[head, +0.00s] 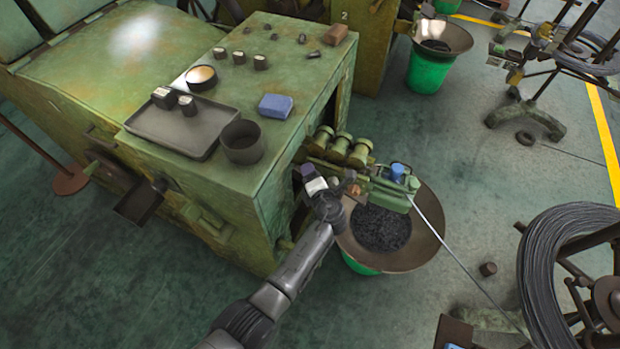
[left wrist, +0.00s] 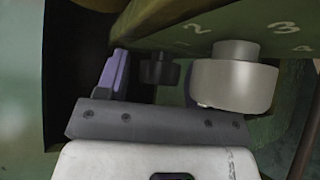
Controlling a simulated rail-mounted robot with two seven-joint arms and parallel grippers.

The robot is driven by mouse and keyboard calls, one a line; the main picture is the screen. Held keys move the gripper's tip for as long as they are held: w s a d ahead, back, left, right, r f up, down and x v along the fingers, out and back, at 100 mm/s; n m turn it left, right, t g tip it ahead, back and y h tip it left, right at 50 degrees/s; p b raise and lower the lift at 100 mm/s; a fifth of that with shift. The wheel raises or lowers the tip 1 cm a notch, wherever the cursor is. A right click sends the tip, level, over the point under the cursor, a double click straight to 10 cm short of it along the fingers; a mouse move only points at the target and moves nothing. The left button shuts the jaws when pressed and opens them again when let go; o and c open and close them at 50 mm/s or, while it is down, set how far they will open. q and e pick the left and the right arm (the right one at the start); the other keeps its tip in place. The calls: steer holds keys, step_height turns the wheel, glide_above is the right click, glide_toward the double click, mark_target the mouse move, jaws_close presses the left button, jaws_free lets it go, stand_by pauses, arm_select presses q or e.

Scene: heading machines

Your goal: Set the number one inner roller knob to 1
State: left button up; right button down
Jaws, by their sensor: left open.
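In the left wrist view, a light grey round knob (left wrist: 236,78) sits below a green plate (left wrist: 215,22) marked with 2, 3 and 4. A smaller dark knob (left wrist: 160,69) is to its left. I cannot tell which one is the number one inner roller knob, nor its setting. My left gripper (head: 313,177) is open at the green roller unit (head: 378,186) on the machine's side. One purple-padded finger (left wrist: 116,76) stands left of the dark knob, apparently apart from it. My right gripper is out of view.
The green machine cabinet (head: 255,110) carries a tray (head: 175,128), a dark cup (head: 242,142) and a blue block (head: 275,106). A wide bowl (head: 428,240) of dark pieces is below the unit. A wire (head: 450,250) runs from it toward a coil (head: 540,260) at right.

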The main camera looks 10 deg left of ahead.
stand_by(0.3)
arm_select(q)
steer(key=shift+c, duration=0.4)
steer(key=c, duration=0.8)
steer(key=shift+r+p, duration=0.1)
steer(key=shift+p, duration=0.25)
steer(key=shift+c, duration=0.2)
steer(key=p, duration=0.5)
steer(key=shift+r+h, duration=0.15)
steer(key=shift+h, duration=0.25)
steer(key=shift+n+p, duration=0.3)
steer(key=shift+p, duration=0.4)
steer(key=shift+f, duration=0.25)
